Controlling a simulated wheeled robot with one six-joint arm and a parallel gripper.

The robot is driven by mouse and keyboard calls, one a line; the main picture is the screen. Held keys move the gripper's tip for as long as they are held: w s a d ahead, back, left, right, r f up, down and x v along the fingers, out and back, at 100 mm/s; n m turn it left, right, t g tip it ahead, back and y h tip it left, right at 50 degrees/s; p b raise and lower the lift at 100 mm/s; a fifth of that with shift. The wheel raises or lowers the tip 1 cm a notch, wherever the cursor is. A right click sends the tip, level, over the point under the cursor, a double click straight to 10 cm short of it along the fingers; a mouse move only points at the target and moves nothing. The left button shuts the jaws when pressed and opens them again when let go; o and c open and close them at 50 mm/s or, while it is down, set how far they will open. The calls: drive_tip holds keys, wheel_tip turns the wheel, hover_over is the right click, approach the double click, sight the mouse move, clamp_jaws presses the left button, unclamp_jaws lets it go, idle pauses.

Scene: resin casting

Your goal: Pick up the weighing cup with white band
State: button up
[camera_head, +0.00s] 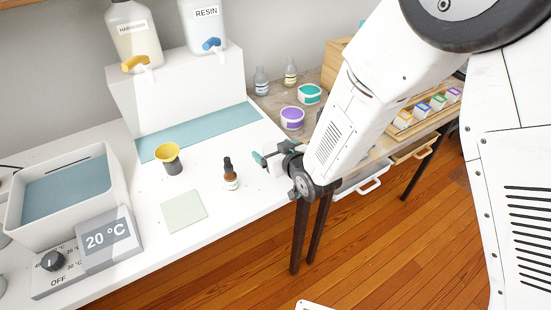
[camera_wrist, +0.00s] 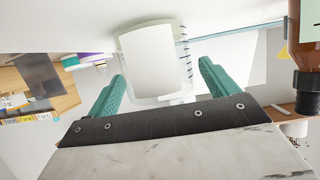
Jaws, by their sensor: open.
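A pale cup with a broad white band (camera_wrist: 153,62) fills the middle of the wrist view, between the two teal fingers. In the head view a whitish patch (camera_head: 277,168) shows between the fingers and seems to be this cup, mostly hidden by my gripper. My gripper (camera_head: 272,153) is low over the right edge of the white table, its fingers apart. In the wrist view my gripper (camera_wrist: 162,72) is open, with a finger on each side of the cup. I cannot tell whether either finger touches it.
An amber dropper bottle (camera_head: 231,174) stands just left of my gripper; it also shows in the wrist view (camera_wrist: 306,80). A yellow-topped dark cup (camera_head: 169,160), a pale square mat (camera_head: 184,212) and a white box with dispensers (camera_head: 176,88) lie farther left. Purple-labelled (camera_head: 292,119) and teal-labelled (camera_head: 309,94) tubs stand behind.

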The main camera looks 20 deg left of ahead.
drive_tip(key=c, duration=1.1)
drive_tip(key=shift+r, duration=0.2)
